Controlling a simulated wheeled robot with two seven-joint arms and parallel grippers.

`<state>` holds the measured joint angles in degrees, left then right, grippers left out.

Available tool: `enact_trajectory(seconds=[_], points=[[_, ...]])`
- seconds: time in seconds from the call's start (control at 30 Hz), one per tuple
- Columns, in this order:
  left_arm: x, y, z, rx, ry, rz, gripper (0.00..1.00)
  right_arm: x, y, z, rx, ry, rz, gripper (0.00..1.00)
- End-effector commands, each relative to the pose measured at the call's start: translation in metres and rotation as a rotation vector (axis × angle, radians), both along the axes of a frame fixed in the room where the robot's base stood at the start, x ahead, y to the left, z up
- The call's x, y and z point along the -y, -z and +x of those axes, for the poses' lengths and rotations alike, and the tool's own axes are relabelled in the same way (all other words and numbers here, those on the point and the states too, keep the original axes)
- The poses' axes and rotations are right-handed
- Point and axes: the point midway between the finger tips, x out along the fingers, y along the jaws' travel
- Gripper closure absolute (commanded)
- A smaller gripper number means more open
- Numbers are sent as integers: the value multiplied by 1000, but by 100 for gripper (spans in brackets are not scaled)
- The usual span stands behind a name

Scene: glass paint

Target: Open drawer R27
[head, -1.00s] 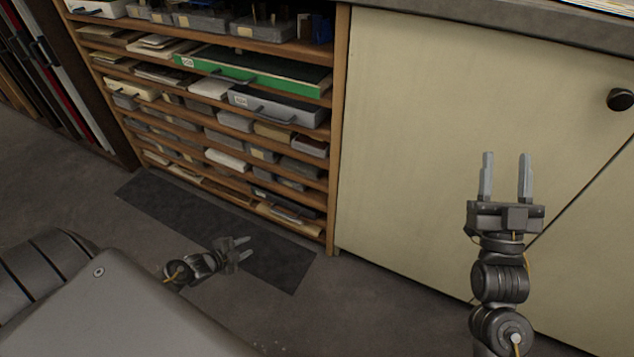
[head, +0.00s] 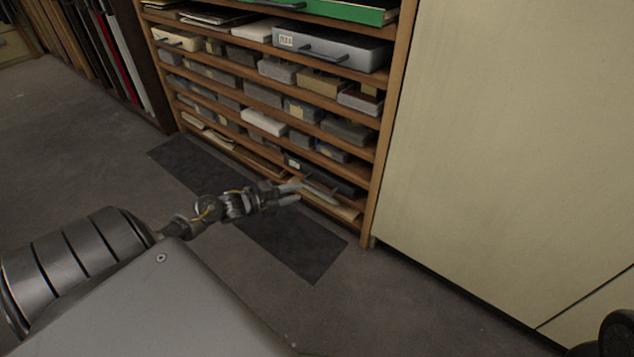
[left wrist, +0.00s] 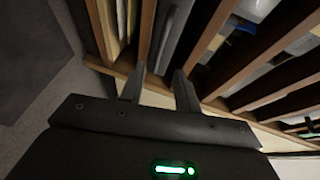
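My left gripper (head: 296,193) is low in front of the shelf unit's bottom right part, its fingers pointing at the shelves. In the left wrist view (left wrist: 158,92) its two fingers stand apart. A dark grey drawer (left wrist: 178,35) lies ahead of the gap between them; I cannot tell whether they touch it. In the head view a dark drawer (head: 325,176) with a small white label sits low at the right, just above the gripper. Its label is too small to read, so I cannot confirm it is R27. My right gripper is not in view.
A wooden shelf unit (head: 384,140) holds boxes and papers. A grey drawer (head: 345,50) with a handle sits higher up, and a green one (head: 350,10) above it. A pale cabinet (head: 510,120) stands at right. A dark mat (head: 305,250) lies on open floor.

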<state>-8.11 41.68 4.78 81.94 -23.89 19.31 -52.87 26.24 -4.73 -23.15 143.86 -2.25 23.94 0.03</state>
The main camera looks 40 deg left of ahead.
Motion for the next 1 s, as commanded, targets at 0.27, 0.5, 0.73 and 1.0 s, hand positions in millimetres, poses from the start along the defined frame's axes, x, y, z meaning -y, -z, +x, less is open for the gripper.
enact_trajectory(seconds=[0.27,0.5,0.73,1.0], points=[[18,15,48,3,-3,-3,68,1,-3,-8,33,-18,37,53],[29,18,75,1,-3,-2,68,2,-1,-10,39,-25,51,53],[31,18,82,-2,-3,-1,68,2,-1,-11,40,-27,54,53],[31,17,82,-1,-3,-1,80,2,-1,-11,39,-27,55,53]])
